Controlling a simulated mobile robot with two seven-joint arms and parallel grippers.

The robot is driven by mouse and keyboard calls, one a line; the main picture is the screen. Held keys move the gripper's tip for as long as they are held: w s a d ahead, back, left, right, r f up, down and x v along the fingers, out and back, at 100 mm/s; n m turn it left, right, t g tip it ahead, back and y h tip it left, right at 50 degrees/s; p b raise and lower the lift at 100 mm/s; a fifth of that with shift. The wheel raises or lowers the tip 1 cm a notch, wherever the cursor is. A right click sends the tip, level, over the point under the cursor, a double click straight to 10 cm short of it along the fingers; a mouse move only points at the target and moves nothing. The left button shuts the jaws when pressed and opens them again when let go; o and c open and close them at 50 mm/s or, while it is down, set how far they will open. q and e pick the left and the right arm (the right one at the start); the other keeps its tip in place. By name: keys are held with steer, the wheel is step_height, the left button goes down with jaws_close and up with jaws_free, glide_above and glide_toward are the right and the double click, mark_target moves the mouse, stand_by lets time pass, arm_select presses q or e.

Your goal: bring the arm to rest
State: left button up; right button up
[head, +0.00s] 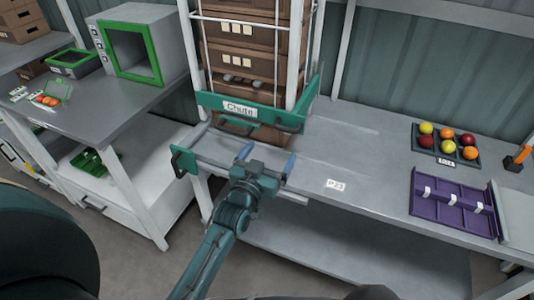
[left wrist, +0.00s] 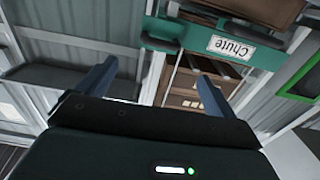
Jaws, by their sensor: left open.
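My left gripper (head: 268,156) is open, with nothing between its two blue-grey fingers. It is in front of and below the green bar labelled "Chute" (head: 215,102), over the grey ledge at the near edge of the bench. In the left wrist view the gripper (left wrist: 155,75) shows its fingers spread apart, with the green Chute bar (left wrist: 270,55) beyond them and brown crates behind. The left arm reaches up from the bottom of the head view. My right gripper is not in view.
Stacked brown crates (head: 240,67) stand in a white frame behind the bar. The bench (head: 350,150) carries a dark tray of red, yellow and orange fruit (head: 425,146) and a purple divided tray (head: 427,205). A green-framed box (head: 163,70) stands on the left table.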

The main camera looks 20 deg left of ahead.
arm_select(q)
steer(key=shift+s, duration=0.55)
steer(key=s+d+f+m+g+h, duration=0.1)
steer(key=s+f+g, duration=0.3)
steer(key=s+f, duration=0.4)
steer(key=s+d+f+m+g+h, duration=0.1)
steer(key=s+f+g, duration=0.3)
steer(key=s+f, duration=0.5)
steer(key=s+d, duration=0.1)
steer(key=s, duration=0.4)
steer(key=shift+s+d+f, duration=0.15)
steer(key=shift+s+d, duration=0.15)
steer(key=shift+d, duration=0.05)
